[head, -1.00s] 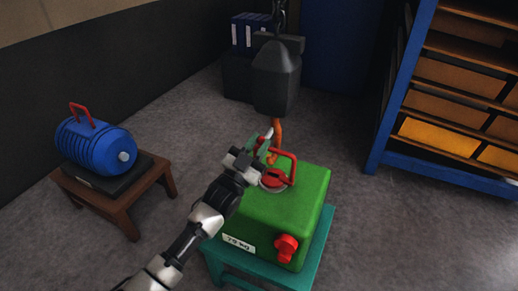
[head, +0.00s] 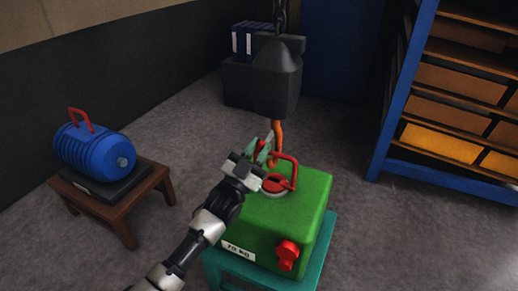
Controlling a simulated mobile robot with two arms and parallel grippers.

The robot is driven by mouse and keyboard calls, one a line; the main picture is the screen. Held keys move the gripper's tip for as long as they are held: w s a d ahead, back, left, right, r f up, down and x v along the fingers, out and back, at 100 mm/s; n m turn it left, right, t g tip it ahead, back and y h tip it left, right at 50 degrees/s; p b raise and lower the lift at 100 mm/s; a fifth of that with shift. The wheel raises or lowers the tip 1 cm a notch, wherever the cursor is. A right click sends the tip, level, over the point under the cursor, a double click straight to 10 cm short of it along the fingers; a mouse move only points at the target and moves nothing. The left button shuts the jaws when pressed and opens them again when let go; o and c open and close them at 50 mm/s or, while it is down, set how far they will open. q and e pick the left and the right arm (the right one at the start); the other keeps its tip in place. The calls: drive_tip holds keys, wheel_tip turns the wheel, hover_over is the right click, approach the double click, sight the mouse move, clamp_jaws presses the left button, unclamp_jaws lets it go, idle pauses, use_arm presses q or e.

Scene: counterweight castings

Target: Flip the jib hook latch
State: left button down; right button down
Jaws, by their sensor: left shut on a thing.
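The orange jib hook (head: 277,142) hangs below a dark hook block (head: 275,78) on a chain. It is down at the red handle (head: 291,172) on top of the green 70 KG casting (head: 300,212). My left gripper (head: 263,151) is at the left side of the hook, just above the casting's top. The fingers hide most of the latch and the hook's lower tip, so I cannot tell whether the hook is through the handle. My right gripper is not in view.
The casting stands on a teal stand (head: 320,258) and has a red knob (head: 287,254) in front. A blue casting (head: 92,150) sits on a brown table (head: 120,208) at left. A blue shelf (head: 402,92) stands at right. Grey floor between them is clear.

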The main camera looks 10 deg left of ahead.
use_arm(q)
drive_tip(key=c, duration=1)
unclamp_jaws()
drive_tip(key=v, duration=1)
drive_tip(key=shift+s+a+f, duration=0.2)
drive_tip(key=shift+s+f, duration=0.05)
